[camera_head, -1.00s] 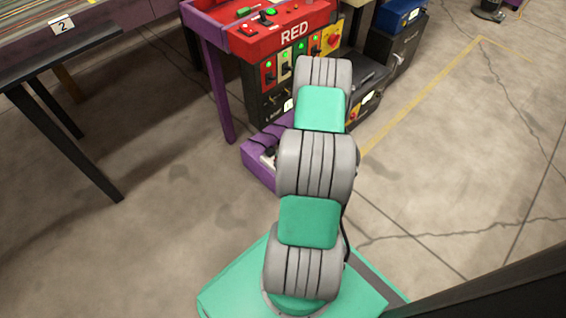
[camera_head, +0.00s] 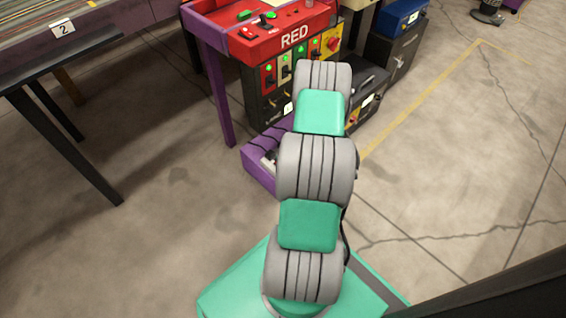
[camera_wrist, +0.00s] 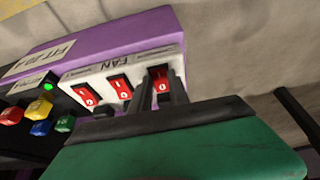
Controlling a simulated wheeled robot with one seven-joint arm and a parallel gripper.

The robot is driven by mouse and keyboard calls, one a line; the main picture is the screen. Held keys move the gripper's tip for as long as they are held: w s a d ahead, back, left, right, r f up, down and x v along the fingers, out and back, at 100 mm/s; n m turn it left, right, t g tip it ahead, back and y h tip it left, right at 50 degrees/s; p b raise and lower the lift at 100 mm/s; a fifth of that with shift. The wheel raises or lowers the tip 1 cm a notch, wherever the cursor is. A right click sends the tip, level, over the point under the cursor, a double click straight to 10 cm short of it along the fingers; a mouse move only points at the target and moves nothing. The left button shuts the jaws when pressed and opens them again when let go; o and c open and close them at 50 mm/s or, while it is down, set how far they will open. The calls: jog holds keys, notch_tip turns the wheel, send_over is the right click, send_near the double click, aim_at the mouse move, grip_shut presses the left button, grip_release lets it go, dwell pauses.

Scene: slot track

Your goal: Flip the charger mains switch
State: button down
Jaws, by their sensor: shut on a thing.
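A white switch strip with red rocker switches lies on a purple box; the wrist view shows the strip (camera_wrist: 100,72) and the box (camera_wrist: 100,38). The left (camera_wrist: 86,96) and middle (camera_wrist: 120,87) rockers are in plain view, the middle one under a label reading FAN. My gripper (camera_wrist: 164,92) is at the right-end rocker (camera_wrist: 161,79), its dark fingers close together on it and partly covering it. The label there cannot be read. In the head view the strip (camera_head: 268,160) shows at the purple box (camera_head: 256,176); my arm hides the gripper.
A black unit (camera_wrist: 35,122) with coloured buttons and a lit green lamp stands left of the strip. A red control panel (camera_head: 275,35) on a purple stand (camera_head: 213,85) rises behind. A dark-legged table (camera_head: 65,60) is at left.

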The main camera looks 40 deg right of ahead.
jog(key=shift+w+r+g, duration=0.15)
jog(key=shift+w+g, duration=0.2)
jog(key=shift+g, duration=0.35)
jog(key=shift+w+g, duration=0.15)
jog(key=shift+g, duration=0.75)
jog(key=c, duration=1.2)
grip_release()
jog(key=shift+c, duration=0.2)
